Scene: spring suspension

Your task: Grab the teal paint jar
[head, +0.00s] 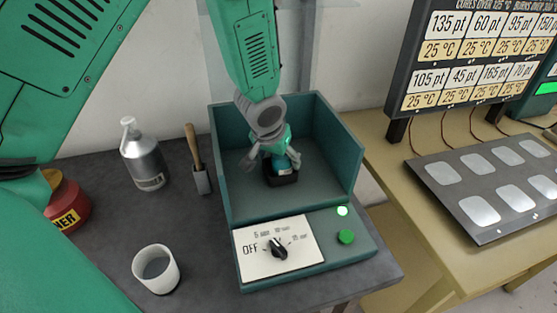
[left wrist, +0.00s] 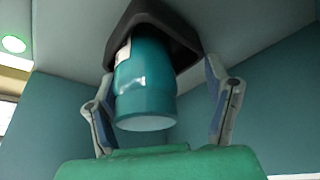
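The teal paint jar (head: 283,163) stands in a black holder (head: 283,179) inside the open-fronted teal machine box (head: 341,157). My left gripper (head: 272,161) reaches down into the box from above, its fingers spread around the jar. In the left wrist view, the jar (left wrist: 146,85) sits between the two fingers of the left gripper (left wrist: 158,75), with a clear gap on the right side and a smaller one on the left. The black holder (left wrist: 190,42) surrounds the jar's far end. The left gripper is open and holds nothing. My right gripper is not in view.
The machine's front panel has a dial (head: 278,247) and a green button (head: 346,237). A metal plate (head: 485,185) lies on the right-hand table.

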